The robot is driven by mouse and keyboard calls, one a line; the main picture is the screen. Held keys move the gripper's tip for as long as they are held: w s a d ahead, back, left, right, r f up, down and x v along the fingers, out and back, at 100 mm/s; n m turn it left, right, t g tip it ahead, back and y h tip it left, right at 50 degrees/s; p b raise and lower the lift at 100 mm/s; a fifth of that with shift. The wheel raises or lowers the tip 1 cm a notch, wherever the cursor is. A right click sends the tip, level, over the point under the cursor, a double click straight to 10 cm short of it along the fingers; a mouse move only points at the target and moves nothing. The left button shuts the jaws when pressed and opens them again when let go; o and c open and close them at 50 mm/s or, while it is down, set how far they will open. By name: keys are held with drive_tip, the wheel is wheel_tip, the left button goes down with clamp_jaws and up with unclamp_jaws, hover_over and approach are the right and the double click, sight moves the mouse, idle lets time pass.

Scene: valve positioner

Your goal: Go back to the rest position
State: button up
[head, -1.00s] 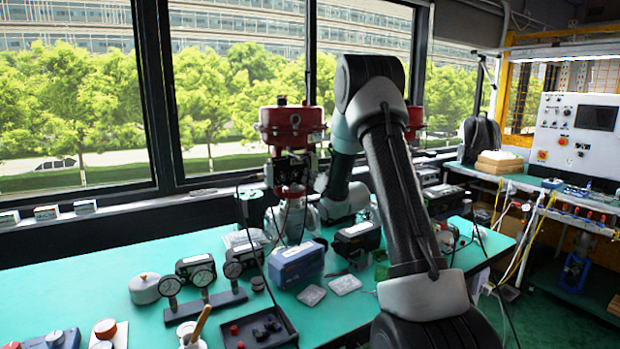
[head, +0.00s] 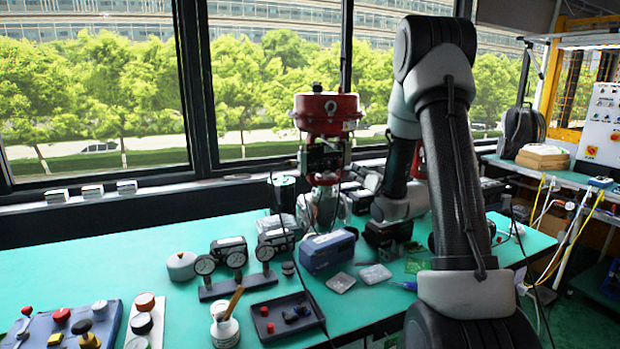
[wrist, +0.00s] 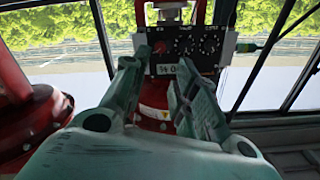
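In the wrist view my gripper (wrist: 155,88) has its two greenish fingers apart, with nothing held between them. Beyond the fingertips is the black valve positioner (wrist: 188,48) with a red knob, several dials and a small display. In the head view the valve with its red actuator top (head: 325,113) stands upright on the green bench by the window. The positioner's dark body (head: 324,157) shows below the red top. My arm rises at the right and bends down behind itself; the gripper cannot be made out there. Whether the fingertips touch the positioner is unclear.
On the green bench (head: 120,260) stand gauges on a black stand (head: 237,285), a blue box (head: 328,250), a black tray (head: 285,318) and a button panel (head: 65,330). A second red valve body (wrist: 30,125) is close at the left in the wrist view.

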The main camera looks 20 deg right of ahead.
drive_tip(key=s+d+f+g+h, duration=0.1)
drive_tip(key=s+f+g, duration=0.15)
drive_tip(key=f, duration=0.35)
drive_tip(key=s+d+f+g+h, duration=0.1)
drive_tip(key=s+d+f+g, duration=0.1)
drive_tip(key=f+g, duration=0.35)
drive_tip(key=s+f+g, duration=0.3)
drive_tip(key=s, duration=0.6)
drive_tip(key=s+a+r+n+g, duration=0.1)
drive_tip(key=s+a+r, duration=0.4)
drive_tip(key=s, duration=0.4)
drive_tip(key=s+a+r+n+y, duration=0.1)
drive_tip(key=s+a+r, duration=0.5)
drive_tip(key=s+r, duration=0.2)
drive_tip(key=s+a+r+n+g, duration=0.1)
drive_tip(key=s+a+r, duration=0.4)
drive_tip(key=s, duration=0.5)
drive_tip(key=shift+a+r+g, duration=0.3)
drive_tip(key=shift+a+r, duration=0.1)
drive_tip(key=shift+r, duration=0.45)
